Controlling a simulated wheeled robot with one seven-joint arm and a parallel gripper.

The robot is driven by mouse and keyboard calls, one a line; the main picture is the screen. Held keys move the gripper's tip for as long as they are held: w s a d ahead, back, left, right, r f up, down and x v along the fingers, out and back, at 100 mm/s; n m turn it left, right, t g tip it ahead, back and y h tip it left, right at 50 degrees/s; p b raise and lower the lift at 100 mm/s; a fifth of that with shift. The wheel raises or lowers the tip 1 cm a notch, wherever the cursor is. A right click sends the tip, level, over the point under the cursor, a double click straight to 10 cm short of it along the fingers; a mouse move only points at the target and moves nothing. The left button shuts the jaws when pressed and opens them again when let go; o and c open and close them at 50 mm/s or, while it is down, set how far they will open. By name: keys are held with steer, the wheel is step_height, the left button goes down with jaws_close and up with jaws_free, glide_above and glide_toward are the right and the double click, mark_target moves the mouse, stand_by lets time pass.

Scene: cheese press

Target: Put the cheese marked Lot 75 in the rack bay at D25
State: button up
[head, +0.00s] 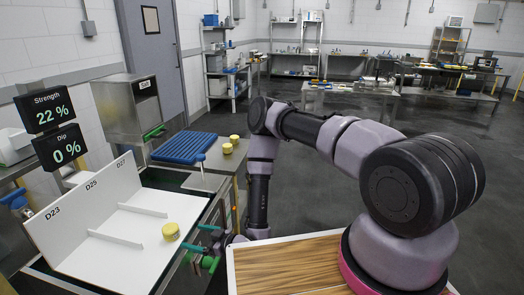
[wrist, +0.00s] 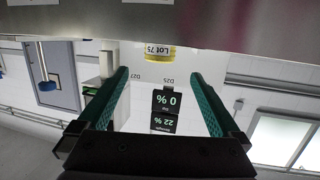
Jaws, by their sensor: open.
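The cheese marked Lot 75 (wrist: 158,52) is a small yellow cylinder with a pale label. In the head view the cheese (head: 171,232) stands on the white rack board (head: 125,262), in front of the divider ends, roughly in line with the middle bay under D25 (head: 91,184). My gripper (head: 200,238) has green fingers and is just right of the cheese, at the board's front edge. In the wrist view my gripper (wrist: 158,73) is open, and the cheese shows in the gap between its fingertips, touching neither.
Low white dividers (head: 115,240) separate the bays, with D23 (head: 52,212) nearer and D27 (head: 121,163) farther. Two other yellow cheeses (head: 228,148) stand beside a blue mat (head: 184,147). Screens (head: 44,107) read Strength 22 % and Dip 0 %.

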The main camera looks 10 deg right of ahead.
steer(key=w+d+r+m+h, duration=0.1)
steer(key=w+d+r+h, duration=0.15)
steer(key=w+r, duration=0.5)
steer(key=w+d+r+m+h, duration=0.15)
steer(key=w+d+r, duration=0.25)
steer(key=w+r, duration=0.4)
steer(key=w+d+r+m+t+h, duration=0.1)
steer(key=w+d+r+m+h, duration=0.15)
steer(key=d+r, duration=0.6)
steer(key=w+d+r+m+h, duration=0.1)
steer(key=w+d+r+h, duration=0.3)
steer(key=r, duration=0.7)
steer(key=s+d+r+m+g+h, duration=0.1)
steer(key=s+d+r+m, duration=0.4)
steer(key=s+d+r, duration=0.9)
steer(key=s+d+r+m, duration=0.1)
steer(key=s+r+m, duration=0.1)
steer(key=s, duration=0.8)
steer(key=s+d+r+m+g, duration=0.1)
steer(key=s+r, duration=0.4)
steer(key=s, duration=0.5)
steer(key=shift+r+m, duration=0.25)
steer(key=shift+m, duration=0.55)
steer(key=shift+w+d, duration=0.1)
